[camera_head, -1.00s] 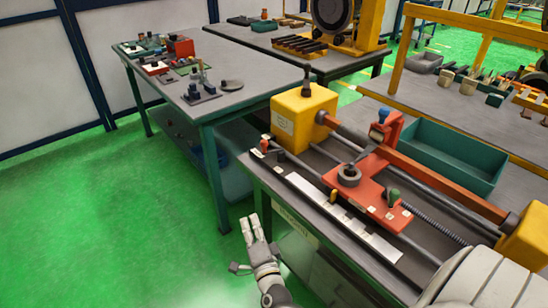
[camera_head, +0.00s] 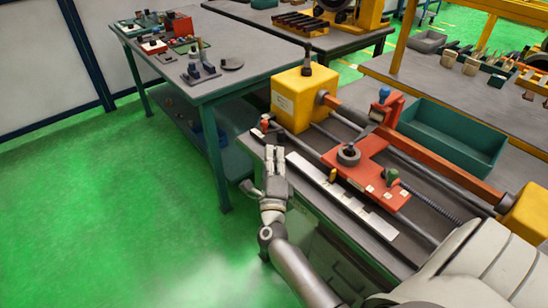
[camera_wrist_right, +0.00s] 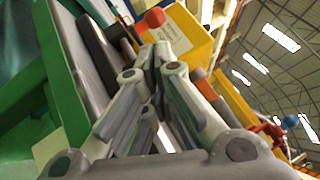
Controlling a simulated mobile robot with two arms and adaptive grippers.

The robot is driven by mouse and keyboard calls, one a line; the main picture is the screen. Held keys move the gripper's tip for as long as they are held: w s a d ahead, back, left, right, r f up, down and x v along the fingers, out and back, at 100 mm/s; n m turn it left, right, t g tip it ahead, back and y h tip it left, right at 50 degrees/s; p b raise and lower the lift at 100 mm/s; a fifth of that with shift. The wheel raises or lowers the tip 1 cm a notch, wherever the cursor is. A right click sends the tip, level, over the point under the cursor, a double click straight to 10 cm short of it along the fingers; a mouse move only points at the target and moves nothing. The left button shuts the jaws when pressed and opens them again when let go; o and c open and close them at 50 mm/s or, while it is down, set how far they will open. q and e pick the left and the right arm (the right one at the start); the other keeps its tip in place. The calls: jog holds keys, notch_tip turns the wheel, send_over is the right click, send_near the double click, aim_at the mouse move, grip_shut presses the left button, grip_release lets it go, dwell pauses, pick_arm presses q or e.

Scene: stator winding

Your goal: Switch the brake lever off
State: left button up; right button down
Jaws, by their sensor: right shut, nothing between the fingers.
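A small lever with a red knob (camera_head: 265,120), which looks like the brake lever, stands at the left front end of the winding machine, beside the yellow block (camera_head: 291,104). The red knob also shows in the right wrist view (camera_wrist_right: 154,17), just past my fingertips. My right gripper (camera_head: 275,150) is at the bench's front edge, a little nearer to me than the lever. Its fingers (camera_wrist_right: 152,54) are shut with nothing between them and appear apart from the knob. The lever's lower part is hard to make out. My left gripper is not in view.
A red carriage (camera_head: 365,165) with blue and green knobs sits on the machine's rails. A dark knob (camera_head: 306,57) tops the yellow block. A green tray (camera_head: 455,139) lies behind. Another table (camera_head: 235,80) stands at left; green floor (camera_head: 110,220) is clear.

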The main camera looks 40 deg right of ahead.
aim_at(273, 131)
jog(key=x, duration=0.6)
jog(key=shift+p, duration=0.4)
jog(key=shift+f, duration=0.1)
